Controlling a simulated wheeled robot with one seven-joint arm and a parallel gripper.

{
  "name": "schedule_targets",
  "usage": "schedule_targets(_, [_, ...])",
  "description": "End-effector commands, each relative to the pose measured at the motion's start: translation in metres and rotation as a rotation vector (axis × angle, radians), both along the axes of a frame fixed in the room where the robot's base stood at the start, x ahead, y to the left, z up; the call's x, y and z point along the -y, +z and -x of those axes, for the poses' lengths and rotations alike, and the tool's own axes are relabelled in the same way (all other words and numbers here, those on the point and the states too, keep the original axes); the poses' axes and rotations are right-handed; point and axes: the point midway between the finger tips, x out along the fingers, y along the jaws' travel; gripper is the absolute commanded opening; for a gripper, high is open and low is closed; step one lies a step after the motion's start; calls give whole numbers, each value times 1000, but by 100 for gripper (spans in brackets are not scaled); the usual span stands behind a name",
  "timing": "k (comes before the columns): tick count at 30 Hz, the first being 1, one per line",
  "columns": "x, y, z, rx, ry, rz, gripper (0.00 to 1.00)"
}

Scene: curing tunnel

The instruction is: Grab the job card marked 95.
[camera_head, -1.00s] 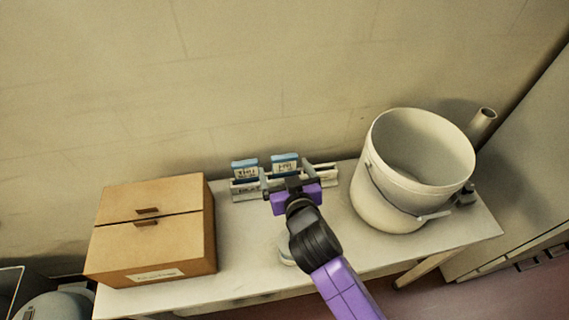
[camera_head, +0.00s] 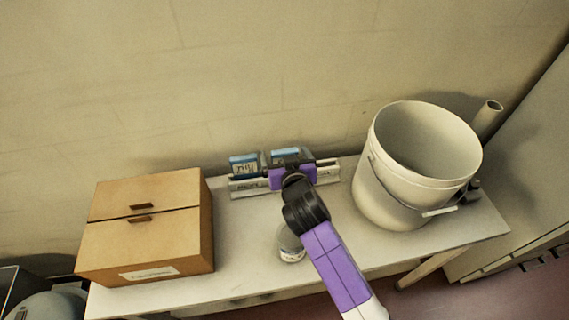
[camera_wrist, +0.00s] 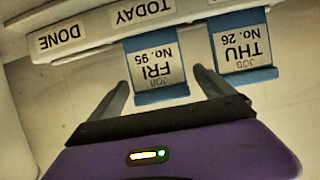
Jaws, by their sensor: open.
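The job card marked No. 95 FRI (camera_wrist: 156,66) is white and blue and reads upside down in the wrist view. It stands in a white rack (camera_wrist: 100,27), by the TODAY label. In the head view this card (camera_head: 284,153) is partly hidden behind my gripper. My gripper (camera_wrist: 163,85) is open, with one finger on each side of card 95 in the wrist view; I cannot tell whether they touch it. My gripper also shows at the rack in the head view (camera_head: 291,162). A second card, No. 26 THU (camera_wrist: 241,45), stands beside it; it also shows in the head view (camera_head: 244,166).
A cardboard box (camera_head: 150,250) stands on the left of the white table (camera_head: 235,275). A large white bucket (camera_head: 395,190) stands on the right. A small jar (camera_head: 291,246) sits near the front, beside my arm. The wall is close behind the rack.

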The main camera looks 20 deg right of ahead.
Motion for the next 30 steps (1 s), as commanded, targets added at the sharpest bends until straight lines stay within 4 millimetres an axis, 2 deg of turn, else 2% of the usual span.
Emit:
schedule_targets(1, [0, -7, 3, -11, 0, 1, 93])
schedule_targets(3, [0, -8, 3, -14, 1, 1, 91])
schedule_targets(12, [0, -10, 4, -18, 0, 2, 32])
schedule_targets(13, [0, -11, 4, -19, 0, 2, 28])
schedule_targets(23, [0, -9, 5, -20, 0, 1, 28])
schedule_targets(26, [0, -1, 4, -19, 0, 1, 28])
schedule_targets(30, [0, 19, 3, -12, -1, 0, 28])
